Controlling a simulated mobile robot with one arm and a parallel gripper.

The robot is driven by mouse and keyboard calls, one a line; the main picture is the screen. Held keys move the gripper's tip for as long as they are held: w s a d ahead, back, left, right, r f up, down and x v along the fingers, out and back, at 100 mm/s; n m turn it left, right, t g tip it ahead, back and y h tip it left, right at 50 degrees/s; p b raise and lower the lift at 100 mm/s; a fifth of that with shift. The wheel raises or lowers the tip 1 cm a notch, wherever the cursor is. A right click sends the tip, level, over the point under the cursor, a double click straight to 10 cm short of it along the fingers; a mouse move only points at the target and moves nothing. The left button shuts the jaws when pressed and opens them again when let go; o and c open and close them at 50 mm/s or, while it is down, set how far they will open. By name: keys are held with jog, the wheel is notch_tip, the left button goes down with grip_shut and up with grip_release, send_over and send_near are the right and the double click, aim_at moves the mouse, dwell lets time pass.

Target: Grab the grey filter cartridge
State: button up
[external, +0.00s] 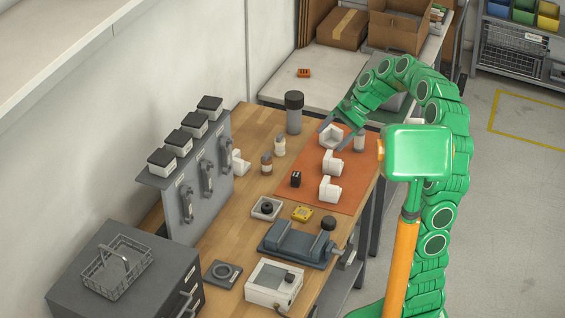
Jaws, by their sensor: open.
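A tall grey cylinder with a black cap (293,115) stands upright on the wooden bench, left of the orange mat; it may be the grey filter cartridge. A smaller pale grey cylinder (359,141) stands on the mat's far right part, and I cannot tell which of the two is the cartridge. My gripper (334,127) is open over the far end of the mat, close to a white angled block (330,138). It lies between the two cylinders and appears empty. The arm partly hides the area behind the gripper.
The orange mat (345,195) also holds white blocks (331,189) and a small black part (296,179).

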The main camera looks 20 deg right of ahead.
jog(key=w+d+f+m+t+y, duration=0.25)
jog(key=w+d+m+t, duration=0.35)
jog(key=w+d+m, duration=1.1)
jog(key=w+d+f+t+h, duration=0.1)
jog(key=w+d+f, duration=0.1)
jog(key=w+d, duration=0.4)
jog(key=w+d+f+t, duration=0.2)
jog(key=w+d+f, duration=0.15)
jog(key=d, duration=0.55)
send_near(359, 137)
jog(key=w, duration=0.1)
jog(key=w+f, duration=0.2)
jog(key=shift+w, duration=0.3)
jog(key=shift+s+f+x, duration=0.1)
jog(key=shift+x, duration=1.85)
jog(key=shift+s+f+x, duration=0.1)
jog(key=shift+x, duration=1.85)
jog(key=shift+a, duration=0.1)
jog(key=c, duration=1.1)
jog(key=shift+r, duration=0.1)
